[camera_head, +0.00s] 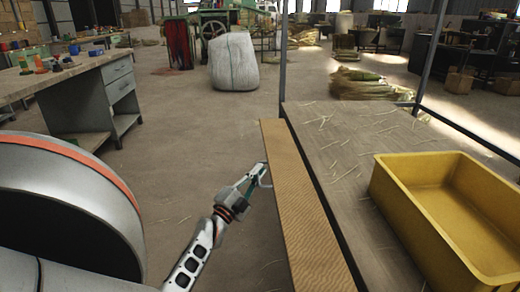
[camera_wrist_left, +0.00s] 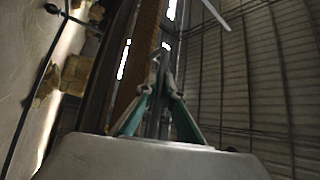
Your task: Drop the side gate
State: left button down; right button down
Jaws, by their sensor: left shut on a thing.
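The side gate (camera_head: 300,205) is a long brown wooden board along the left side of a flat cart bed (camera_head: 335,150). A dark gap runs between the board and the bed. My left gripper (camera_head: 262,176) is at the board's outer left edge, towards its far end, and is shut on that edge. In the left wrist view, the gripper's two green-sided fingers (camera_wrist_left: 158,68) close together at the brown board (camera_wrist_left: 138,65). The exact contact is partly hidden by the fingers. My right gripper is not in view.
A yellow tub (camera_head: 400,215) stands on the bed at the right. Thin metal posts (camera_head: 283,50) rise from the bed's corners. A workbench (camera_head: 100,90) stands at the left, and a white sack (camera_head: 233,62) stands behind. The floor left of the gate is clear apart from straw.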

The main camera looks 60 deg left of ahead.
pick_arm(q)
jog(key=shift+s+a, duration=0.1)
jog(key=shift+a, duration=0.05)
jog(key=c, duration=2.2)
grip_release()
jog(key=shift+s, duration=0.1)
jog(key=shift+o, duration=0.2)
jog(key=shift+r, duration=0.1)
